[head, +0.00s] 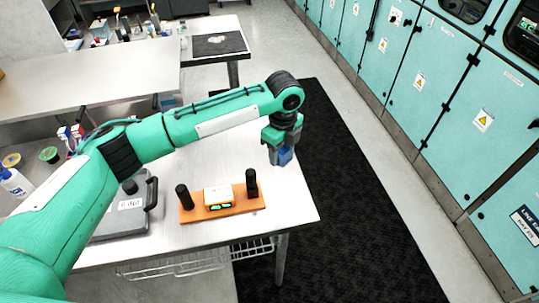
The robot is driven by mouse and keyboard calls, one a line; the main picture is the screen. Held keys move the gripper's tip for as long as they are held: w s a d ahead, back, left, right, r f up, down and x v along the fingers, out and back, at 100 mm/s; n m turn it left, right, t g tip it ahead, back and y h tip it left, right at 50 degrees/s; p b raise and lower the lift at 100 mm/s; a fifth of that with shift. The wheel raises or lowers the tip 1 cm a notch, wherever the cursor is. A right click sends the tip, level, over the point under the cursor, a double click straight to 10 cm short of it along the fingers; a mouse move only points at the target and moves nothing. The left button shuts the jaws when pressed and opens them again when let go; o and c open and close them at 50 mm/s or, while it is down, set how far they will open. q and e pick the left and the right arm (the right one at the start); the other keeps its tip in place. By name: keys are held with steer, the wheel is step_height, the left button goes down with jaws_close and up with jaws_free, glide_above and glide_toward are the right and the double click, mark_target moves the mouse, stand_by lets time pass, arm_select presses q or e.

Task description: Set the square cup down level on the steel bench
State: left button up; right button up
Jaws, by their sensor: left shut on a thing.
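My left gripper (281,142) is shut on a small blue thing, which I take to be the square cup (286,157). Only the cup's lower part shows below the fingers; the rest is hidden, and it looks somewhat tilted. In the head view it appears over the right edge of the steel bench (225,165). It seems to be above the bench top, but I cannot tell its height. My right gripper is not in view.
An orange base (238,211) with two black posts and a white box with a green display (219,197) stands near the bench's front. A grey case (125,215) lies left of it. A dark mat (365,230) covers the floor at right. Teal cabinets (430,85) stand beyond.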

arm_select(q)
steer(key=w+d, duration=0.2)
steer(key=d, duration=0.2)
steer(key=b, duration=0.8)
glide_toward(289, 193)
steer(key=shift+m, duration=0.4)
step_height(289, 193, down, 5)
steer(key=shift+d+f, duration=0.1)
steer(key=shift+f, duration=0.1)
steer(key=shift+f+b, duration=0.45)
steer(key=shift+f, duration=0.05)
steer(key=o, duration=1)
step_height(289, 193, up, 14)
steer(key=b, duration=0.3)
steer(key=shift+f, duration=0.1)
